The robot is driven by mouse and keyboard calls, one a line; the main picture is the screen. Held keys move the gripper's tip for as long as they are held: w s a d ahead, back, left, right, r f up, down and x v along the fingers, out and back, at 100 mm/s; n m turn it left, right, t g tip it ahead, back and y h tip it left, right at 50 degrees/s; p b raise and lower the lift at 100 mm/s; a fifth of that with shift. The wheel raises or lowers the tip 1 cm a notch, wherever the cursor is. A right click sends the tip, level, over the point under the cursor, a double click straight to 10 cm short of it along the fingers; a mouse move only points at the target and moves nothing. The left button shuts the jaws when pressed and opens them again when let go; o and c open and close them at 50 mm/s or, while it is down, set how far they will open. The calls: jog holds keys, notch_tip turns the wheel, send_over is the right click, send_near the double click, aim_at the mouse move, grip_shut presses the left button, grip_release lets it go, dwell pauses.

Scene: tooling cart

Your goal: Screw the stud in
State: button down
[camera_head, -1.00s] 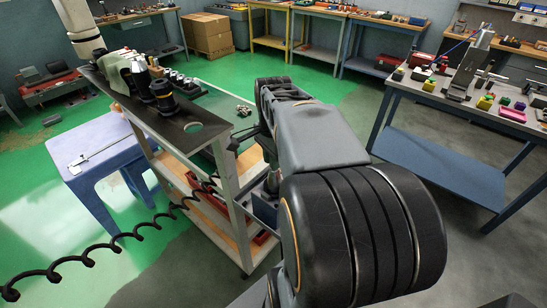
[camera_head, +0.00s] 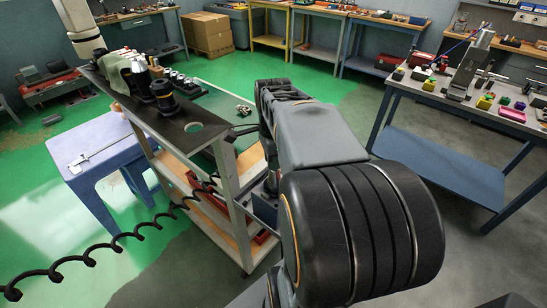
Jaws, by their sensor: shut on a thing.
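A pale green-white fixture (camera_head: 131,74) stands on the dark top of the tooling cart (camera_head: 197,127), at its left end. Black tool holders (camera_head: 163,95) stand upright beside it. I cannot make out the stud as a separate part. My arm reaches over the cart's right end and covers that area.
A row of smaller holders (camera_head: 181,80) stands behind the black ones. A blue stool (camera_head: 100,150) with a caliper is left of the cart. A coiled black hose (camera_head: 120,238) crosses the front left. A workbench (camera_head: 440,95) with parts stands at right, with open floor between.

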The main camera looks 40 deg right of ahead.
jog(key=shift+m, duration=1.2)
jog(key=m, duration=0.4)
jog(key=shift+w+d+m+p, duration=0.1)
jog(key=shift+m+p, duration=0.25)
jog(key=shift+m, duration=0.65)
jog(key=shift+m, duration=1.2)
jog(key=m, duration=0.3)
jog(key=shift+m+p, duration=0.3)
jog(key=shift+p, duration=0.05)
